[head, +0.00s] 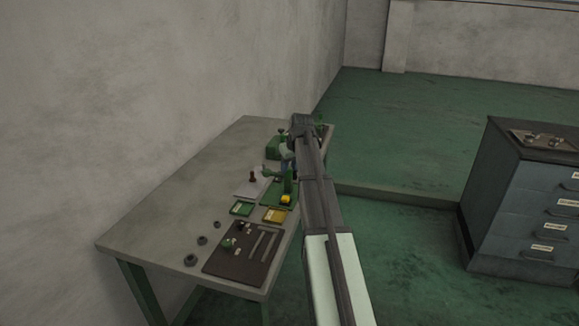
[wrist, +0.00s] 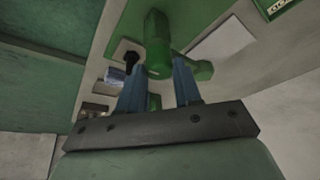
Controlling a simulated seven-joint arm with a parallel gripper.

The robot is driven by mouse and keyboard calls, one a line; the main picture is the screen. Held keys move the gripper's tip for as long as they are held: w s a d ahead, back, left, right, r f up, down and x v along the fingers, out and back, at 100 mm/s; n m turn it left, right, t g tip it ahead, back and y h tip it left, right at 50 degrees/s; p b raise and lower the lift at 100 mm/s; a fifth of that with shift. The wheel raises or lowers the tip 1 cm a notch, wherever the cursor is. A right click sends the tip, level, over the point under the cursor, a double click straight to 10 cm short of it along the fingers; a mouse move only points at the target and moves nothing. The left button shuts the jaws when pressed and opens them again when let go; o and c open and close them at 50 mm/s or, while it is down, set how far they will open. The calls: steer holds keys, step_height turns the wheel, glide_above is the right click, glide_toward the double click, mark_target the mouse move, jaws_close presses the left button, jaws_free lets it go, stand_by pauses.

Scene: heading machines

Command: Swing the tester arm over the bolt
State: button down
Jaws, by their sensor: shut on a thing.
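The green tester (head: 288,186) stands near the right edge of the workbench, with a yellow part low on it. In the wrist view, a thick green post (wrist: 157,42) rises close to the camera and a green arm (wrist: 200,70) reaches right from it. My gripper (wrist: 157,66) has its blue fingers shut on the green tester arm, close by the post. My gripper (head: 288,168) is partly hidden by my arm in the head view. A dark bolt-like piece (wrist: 130,57) shows left of the fingers; I cannot tell whether it is the bolt.
Another green device (head: 273,150) stands behind. A drawer cabinet (head: 530,215) is at right.

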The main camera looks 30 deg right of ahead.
stand_by(0.5)
steer(key=m, duration=0.1)
steer(key=m+h, duration=0.1)
steer(key=m, duration=0.2)
steer(key=shift+a+m+h, duration=0.25)
steer(key=shift+m+h, duration=0.15)
steer(key=m+g+h, duration=0.1)
steer(key=m, duration=0.3)
steer(key=shift+w+a, duration=0.1)
steer(key=shift+w, duration=0.1)
steer(key=m+g, duration=0.1)
steer(key=m, duration=0.1)
steer(key=m+h, duration=0.1)
steer(key=m, duration=0.2)
steer(key=shift+w+a+g, duration=0.1)
steer(key=shift+w+g, duration=0.1)
steer(key=shift+g, duration=0.2)
steer(key=shift+m+g+h, duration=0.4)
steer(key=shift+m+g, duration=0.4)
steer(key=shift+m, duration=1.2)
steer(key=c, duration=0.8)
jaws_free()
